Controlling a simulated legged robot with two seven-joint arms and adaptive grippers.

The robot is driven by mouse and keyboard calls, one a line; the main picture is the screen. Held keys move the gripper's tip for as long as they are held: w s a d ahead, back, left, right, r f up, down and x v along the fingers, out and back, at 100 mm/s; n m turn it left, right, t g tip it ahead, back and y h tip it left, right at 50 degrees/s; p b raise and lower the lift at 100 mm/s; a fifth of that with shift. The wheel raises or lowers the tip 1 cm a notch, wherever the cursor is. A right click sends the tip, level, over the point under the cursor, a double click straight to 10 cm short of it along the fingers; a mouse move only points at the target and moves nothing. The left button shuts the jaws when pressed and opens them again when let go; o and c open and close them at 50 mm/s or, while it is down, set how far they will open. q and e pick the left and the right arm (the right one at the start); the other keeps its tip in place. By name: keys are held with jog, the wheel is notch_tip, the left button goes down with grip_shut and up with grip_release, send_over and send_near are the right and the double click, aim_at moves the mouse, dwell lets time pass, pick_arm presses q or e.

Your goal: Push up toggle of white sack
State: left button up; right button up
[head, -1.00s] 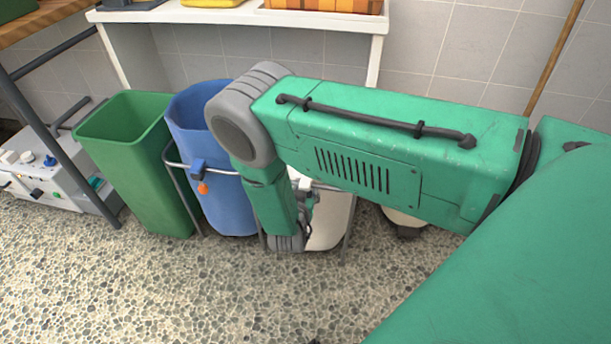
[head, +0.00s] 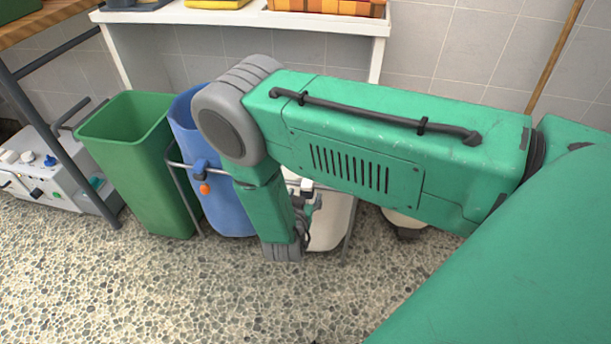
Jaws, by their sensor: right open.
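The white sack (head: 330,222) hangs in a metal frame to the right of the blue sack, mostly hidden behind my right arm. A small white block (head: 306,186) with dark and orange bits near it shows at the sack's upper front; I cannot tell for sure whether it is the toggle. My right gripper (head: 303,222) is in front of the sack, largely covered by my own green and grey wrist; it is open. I cannot tell whether it touches the sack. My left gripper is out of view.
A blue sack (head: 228,205) with a blue and orange toggle (head: 203,178) stands close to the left, beside a green bin (head: 135,165). A white shelf (head: 240,17) is behind. A white machine (head: 50,170) is at far left. The pebbled floor in front is clear.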

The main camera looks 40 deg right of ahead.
jog(key=v, duration=0.8)
jog(key=shift+s+a, duration=0.2)
jog(key=shift+s, duration=0.05)
